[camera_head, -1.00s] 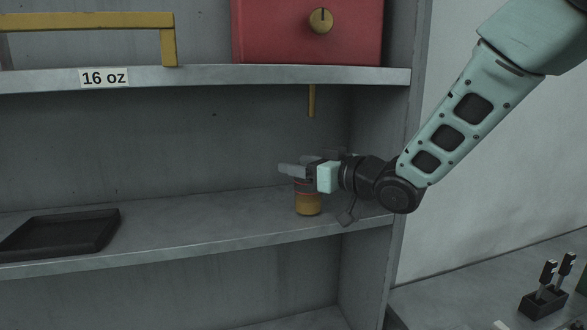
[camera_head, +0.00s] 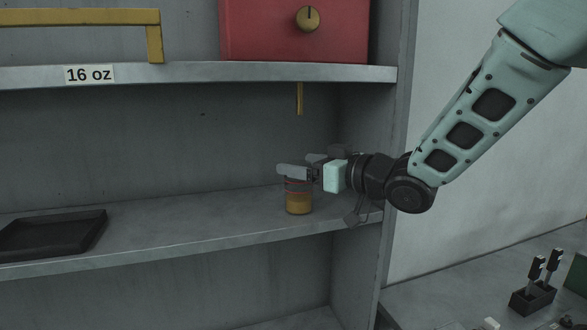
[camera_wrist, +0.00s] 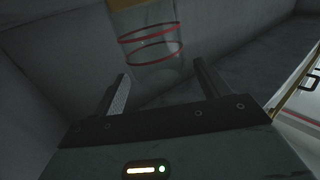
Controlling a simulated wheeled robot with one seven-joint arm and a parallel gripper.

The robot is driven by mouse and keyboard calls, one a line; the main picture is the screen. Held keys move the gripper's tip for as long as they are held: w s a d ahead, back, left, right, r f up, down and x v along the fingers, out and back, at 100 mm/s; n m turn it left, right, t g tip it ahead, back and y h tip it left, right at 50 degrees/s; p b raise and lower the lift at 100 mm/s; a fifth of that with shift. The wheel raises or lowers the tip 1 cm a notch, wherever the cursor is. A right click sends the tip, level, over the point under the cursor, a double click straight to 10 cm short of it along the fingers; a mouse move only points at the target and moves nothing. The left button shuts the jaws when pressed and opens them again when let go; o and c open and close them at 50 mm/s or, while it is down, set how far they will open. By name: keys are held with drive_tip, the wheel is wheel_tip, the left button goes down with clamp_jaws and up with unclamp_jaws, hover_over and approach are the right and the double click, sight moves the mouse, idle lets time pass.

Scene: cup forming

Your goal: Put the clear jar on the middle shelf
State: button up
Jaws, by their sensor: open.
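The clear jar (camera_head: 299,200) stands upright on the middle shelf (camera_head: 200,235), near its right end. It has brownish contents low down and red rings around it. My gripper (camera_head: 300,168) is open at the jar's upper part, with its fingers pointing left in the head view. In the wrist view the jar (camera_wrist: 152,45) shows ahead of the two spread fingers (camera_wrist: 160,82), its red rings clear. The jar's top is partly hidden by the fingers in the head view.
A black tray (camera_head: 50,234) lies on the same shelf at the left. A red box with a knob (camera_head: 295,40) stands on the upper shelf, above a hanging yellow rod (camera_head: 299,98). The cabinet's right wall is close to my gripper. The shelf between tray and jar is clear.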

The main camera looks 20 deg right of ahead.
drive_tip(key=b+v, duration=0.2)
drive_tip(key=v, duration=0.6)
drive_tip(key=shift+s+d, duration=0.15)
drive_tip(key=shift+s, duration=0.25)
